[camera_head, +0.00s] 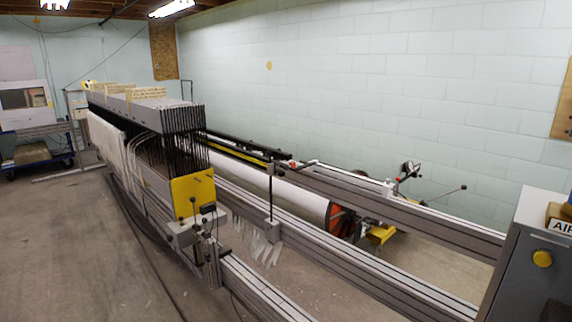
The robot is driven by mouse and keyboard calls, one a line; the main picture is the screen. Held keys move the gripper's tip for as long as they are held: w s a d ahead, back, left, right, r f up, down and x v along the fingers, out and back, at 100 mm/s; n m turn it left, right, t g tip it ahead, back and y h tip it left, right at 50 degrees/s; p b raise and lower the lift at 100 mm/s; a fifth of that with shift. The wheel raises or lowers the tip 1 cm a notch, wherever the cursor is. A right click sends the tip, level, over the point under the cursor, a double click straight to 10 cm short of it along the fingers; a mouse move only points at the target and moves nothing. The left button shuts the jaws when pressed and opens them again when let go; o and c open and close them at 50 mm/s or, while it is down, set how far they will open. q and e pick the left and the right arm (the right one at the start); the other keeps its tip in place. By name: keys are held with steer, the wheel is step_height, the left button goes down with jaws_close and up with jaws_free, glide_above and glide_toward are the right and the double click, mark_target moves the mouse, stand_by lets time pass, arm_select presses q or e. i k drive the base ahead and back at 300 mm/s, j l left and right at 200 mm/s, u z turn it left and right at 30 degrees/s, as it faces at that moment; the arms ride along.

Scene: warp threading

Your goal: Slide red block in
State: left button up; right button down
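A small red piece (293,165) shows on the rear rail, near the middle of the view. It may be the red block, but it is too small to tell its shape or whether it sits in a slot. Another tiny reddish spot shows farther right on the same rail, near a light fitting. Neither of my grippers is in view, so nothing shows of what they hold or where they are relative to the red piece.
Long grey metal rails (330,255) cross the room diagonally. A large frame of dark heddles with a yellow end plate (193,190) stands at left. A white roller with an orange-red disc (340,222) lies between the rails. A grey cabinet (530,265) stands at right.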

mark_target(292, 164)
steer(key=i+j+u, duration=0.1)
steer(key=i+j, duration=0.15)
steer(key=j, duration=0.15)
steer(key=i+j+u, duration=0.1)
steer(key=i+j, duration=0.15)
steer(key=j, duration=0.15)
steer(key=i+l+u, duration=0.2)
steer(key=i, duration=0.3)
steer(key=i+l+u, duration=0.25)
steer(key=i, duration=0.25)
steer(key=i+l, duration=0.15)
steer(key=l, duration=0.15)
steer(key=i+l+u, duration=0.1)
steer(key=l, duration=0.2)
steer(key=i+l, duration=0.15)
steer(key=l, duration=0.15)
steer(key=i+l+u, duration=0.1)
steer(key=l, duration=0.2)
